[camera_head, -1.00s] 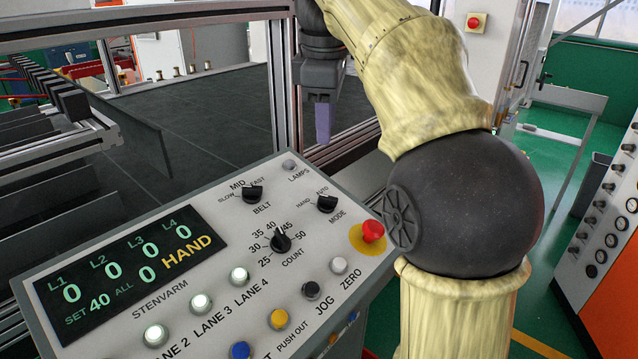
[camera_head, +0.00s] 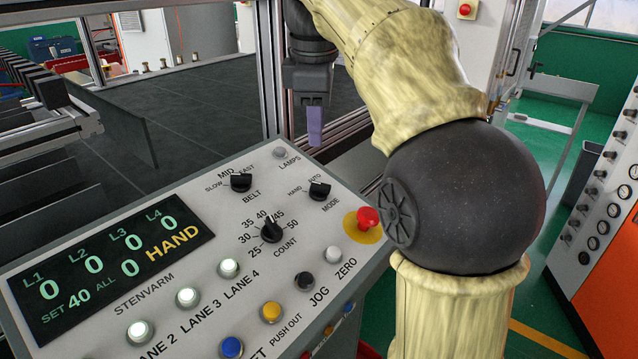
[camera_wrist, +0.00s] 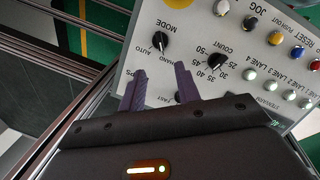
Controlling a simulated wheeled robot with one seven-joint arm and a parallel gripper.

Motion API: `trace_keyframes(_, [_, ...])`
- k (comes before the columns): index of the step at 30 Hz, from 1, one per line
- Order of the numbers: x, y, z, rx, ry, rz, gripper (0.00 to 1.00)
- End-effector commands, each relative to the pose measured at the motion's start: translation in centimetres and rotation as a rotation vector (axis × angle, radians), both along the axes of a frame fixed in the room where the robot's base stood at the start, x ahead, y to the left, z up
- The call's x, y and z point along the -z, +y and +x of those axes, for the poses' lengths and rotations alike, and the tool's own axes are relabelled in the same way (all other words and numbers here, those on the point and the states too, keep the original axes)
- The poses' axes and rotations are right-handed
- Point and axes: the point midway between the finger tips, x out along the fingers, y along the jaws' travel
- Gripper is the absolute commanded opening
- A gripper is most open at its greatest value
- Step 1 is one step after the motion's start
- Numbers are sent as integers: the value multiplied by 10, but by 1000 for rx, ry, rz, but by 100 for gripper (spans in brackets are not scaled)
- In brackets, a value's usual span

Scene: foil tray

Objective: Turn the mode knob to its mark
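The mode knob (camera_head: 319,190) is a black knob at the panel's upper right, with HAND at its left and AUTO above it. The panel display (camera_head: 110,262) reads HAND. The exact direction of the knob's pointer is hard to tell. The mode knob also shows in the wrist view (camera_wrist: 160,43), just beyond my fingertips. My gripper (camera_head: 315,138) hangs above and behind the knob, apart from it. In the wrist view my gripper (camera_wrist: 160,69) has two purple fingers with a clear gap and nothing between them.
The belt knob (camera_head: 241,182), count knob (camera_head: 271,230) and red stop button (camera_head: 368,218) stand close to the mode knob. A lamps button (camera_head: 280,153) lies at the panel's top edge. A metal frame post (camera_head: 272,95) rises behind the panel, near my gripper.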

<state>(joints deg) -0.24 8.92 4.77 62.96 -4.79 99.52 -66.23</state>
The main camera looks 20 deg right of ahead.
Motion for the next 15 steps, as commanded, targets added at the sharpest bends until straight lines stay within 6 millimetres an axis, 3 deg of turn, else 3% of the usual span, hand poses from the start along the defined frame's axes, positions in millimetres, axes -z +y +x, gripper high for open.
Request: trace_keyframes(15, [91,-8,13,7,2,0,33])
